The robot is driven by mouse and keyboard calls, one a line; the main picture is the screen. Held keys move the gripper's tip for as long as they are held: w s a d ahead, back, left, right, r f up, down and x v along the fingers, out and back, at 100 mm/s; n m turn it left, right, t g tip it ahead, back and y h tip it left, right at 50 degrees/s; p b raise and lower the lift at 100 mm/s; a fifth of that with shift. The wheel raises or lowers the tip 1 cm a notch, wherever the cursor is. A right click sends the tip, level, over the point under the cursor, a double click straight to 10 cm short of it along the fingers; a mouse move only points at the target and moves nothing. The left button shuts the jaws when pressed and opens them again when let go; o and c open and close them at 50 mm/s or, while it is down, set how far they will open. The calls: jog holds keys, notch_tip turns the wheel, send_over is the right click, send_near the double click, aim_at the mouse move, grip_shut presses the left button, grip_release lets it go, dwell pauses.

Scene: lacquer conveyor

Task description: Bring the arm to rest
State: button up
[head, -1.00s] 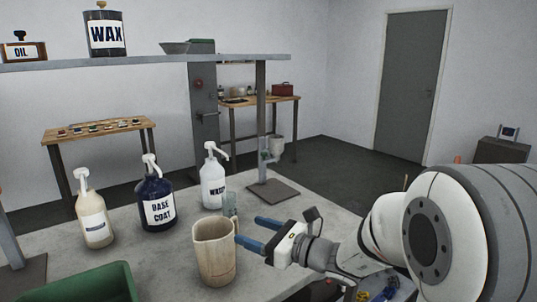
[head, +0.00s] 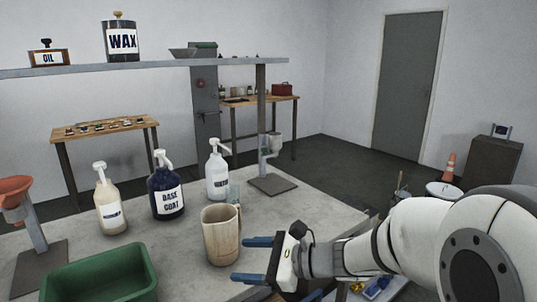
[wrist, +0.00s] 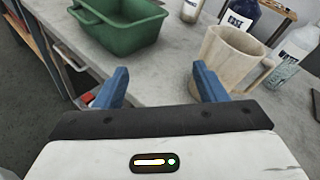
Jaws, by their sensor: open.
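My gripper (head: 258,259) has two blue fingers spread apart with nothing between them. In the head view it is just right of and in front of a beige pitcher (head: 220,236), near the table's right front edge. In the wrist view the gripper (wrist: 158,88) points toward the table, with the pitcher (wrist: 228,62) beyond the right finger. The pitcher stands upright on the table. My white arm reaches in from the right of the head view.
The grey table (head: 300,213) holds a green bin (head: 100,278), a cream pump bottle (head: 110,207), a base coat bottle (head: 166,192) and a water bottle (head: 218,175). A shelf (head: 150,66) spans above. An orange cone (head: 448,166) stands on the floor at right.

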jog(key=s+d+n+g+h+p, duration=0.4)
jog(key=s+d+n+h+p, duration=0.1)
jog(key=s+d+n+h, duration=0.7)
jog(key=s+d+r+n+t+h+p, duration=0.1)
jog(key=s+d+n+t+h+p, duration=0.1)
jog(key=d+n, duration=0.4)
jog(key=shift+s+d+r, duration=0.2)
jog(key=shift+d, duration=0.3)
